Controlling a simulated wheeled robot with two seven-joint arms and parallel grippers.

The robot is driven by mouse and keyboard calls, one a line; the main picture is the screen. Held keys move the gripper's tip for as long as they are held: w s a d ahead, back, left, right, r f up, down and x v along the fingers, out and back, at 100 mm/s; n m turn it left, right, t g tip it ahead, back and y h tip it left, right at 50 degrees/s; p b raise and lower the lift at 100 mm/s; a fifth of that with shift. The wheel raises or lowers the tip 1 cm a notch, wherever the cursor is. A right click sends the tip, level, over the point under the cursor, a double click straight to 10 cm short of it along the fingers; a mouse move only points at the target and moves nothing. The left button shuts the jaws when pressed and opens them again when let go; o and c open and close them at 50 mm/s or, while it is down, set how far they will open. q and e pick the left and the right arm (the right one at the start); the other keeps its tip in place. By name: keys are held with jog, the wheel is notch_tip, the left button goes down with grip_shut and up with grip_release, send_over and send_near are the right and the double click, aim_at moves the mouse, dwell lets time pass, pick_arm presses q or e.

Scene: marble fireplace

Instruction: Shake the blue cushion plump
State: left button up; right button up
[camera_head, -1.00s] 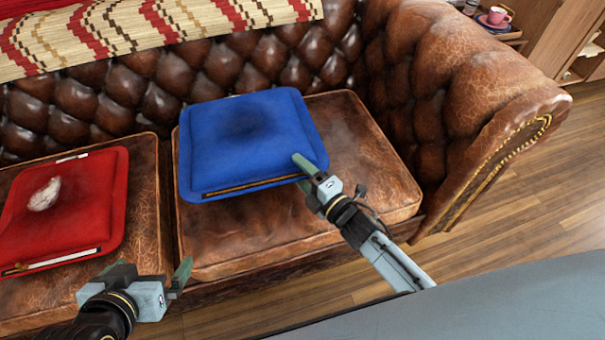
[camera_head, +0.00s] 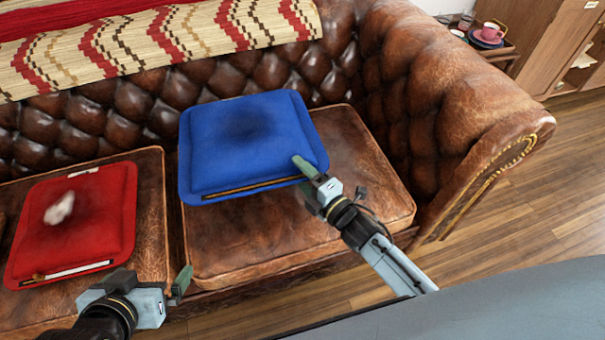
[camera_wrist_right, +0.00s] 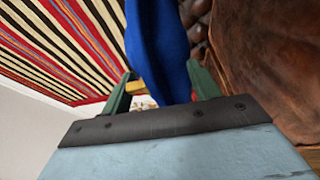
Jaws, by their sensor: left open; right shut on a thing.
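The blue cushion (camera_head: 250,145) is over the right seat of the brown leather sofa, with a dark patch in its middle and a zip along its front edge. My right gripper (camera_head: 303,168) is shut on the cushion's front right corner. In the right wrist view the blue cushion (camera_wrist_right: 160,50) runs between the green fingers of my right gripper (camera_wrist_right: 160,88). I cannot tell whether the cushion touches the seat. My left gripper (camera_head: 150,283) is open and empty in front of the sofa, left of the blue cushion.
A red cushion (camera_head: 100,215) with a whitish tuft lies on the left seat. A striped blanket (camera_head: 150,45) hangs over the sofa back. The sofa's arm (camera_head: 450,100) rises at the right. A pink cup (camera_head: 490,32) stands on a side table behind it. Wooden floor is clear at right.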

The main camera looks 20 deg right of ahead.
notch_tip(320, 180, up, 8)
jog(key=p, duration=0.6)
jog(key=shift+f+p, duration=0.25)
jog(key=shift+p, duration=0.1)
notch_tip(320, 180, down, 8)
jog(key=b, duration=0.6)
jog(key=shift+r+b, duration=0.25)
jog(key=shift+b, duration=0.05)
notch_tip(320, 180, up, 8)
jog(key=p, duration=0.7)
jog(key=shift+f, duration=0.25)
notch_tip(320, 180, down, 7)
jog(key=b, duration=0.6)
jog(key=shift+f, duration=0.2)
notch_tip(320, 180, up, 7)
jog(key=p, duration=0.6)
jog(key=shift+r+p, duration=0.2)
jog(key=shift+p, duration=0.1)
notch_tip(320, 180, down, 8)
jog(key=b, duration=0.6)
jog(key=shift+r+b, duration=0.25)
jog(key=shift+b, duration=0.15)
jog(key=shift+r, duration=0.1)
